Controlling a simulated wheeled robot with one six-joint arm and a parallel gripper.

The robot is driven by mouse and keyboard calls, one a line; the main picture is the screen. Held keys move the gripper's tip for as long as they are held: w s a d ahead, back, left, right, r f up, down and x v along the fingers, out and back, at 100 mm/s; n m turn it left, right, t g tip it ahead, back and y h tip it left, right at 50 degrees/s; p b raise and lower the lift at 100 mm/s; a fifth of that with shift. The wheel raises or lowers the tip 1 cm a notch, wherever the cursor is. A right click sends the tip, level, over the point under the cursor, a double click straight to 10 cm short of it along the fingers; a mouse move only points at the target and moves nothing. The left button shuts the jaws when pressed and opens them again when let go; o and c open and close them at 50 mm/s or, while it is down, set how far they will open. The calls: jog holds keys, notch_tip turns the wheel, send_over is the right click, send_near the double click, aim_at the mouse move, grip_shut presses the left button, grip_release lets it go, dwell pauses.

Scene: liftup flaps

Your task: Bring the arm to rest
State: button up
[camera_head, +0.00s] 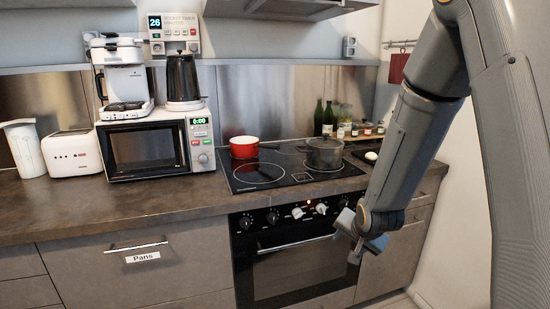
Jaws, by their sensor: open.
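My arm (405,145) comes down from the upper right and bends at the elbow near the top edge of the picture. My gripper (354,256) hangs at its lower end, in front of the right side of the oven (290,268). Its two fingers are apart with nothing seen between them. The gripper is below the counter's front edge in the picture. I cannot tell how far it is from the oven front. The arm hides part of the counter's right end and the cabinet there.
The stove top (290,165) holds a red pot (244,149) and a grey lidded pot (323,153). A microwave (145,148) carries a coffee maker (124,82) and a black kettle (182,78). A drawer labelled Pans (142,257) is shut. The left counter front (90,215) is clear.

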jog(key=s+a+r+n+g, duration=0.1)
jog(key=s+r+n+g, duration=0.2)
jog(key=s, duration=1)
jog(key=s+a+r+n+g, duration=0.1)
jog(key=s+r+n+g, duration=0.2)
jog(key=s, duration=0.9)
jog(key=shift+s+n+g, duration=0.35)
jog(key=shift+n+g, duration=0.35)
jog(key=shift+n, duration=0.2)
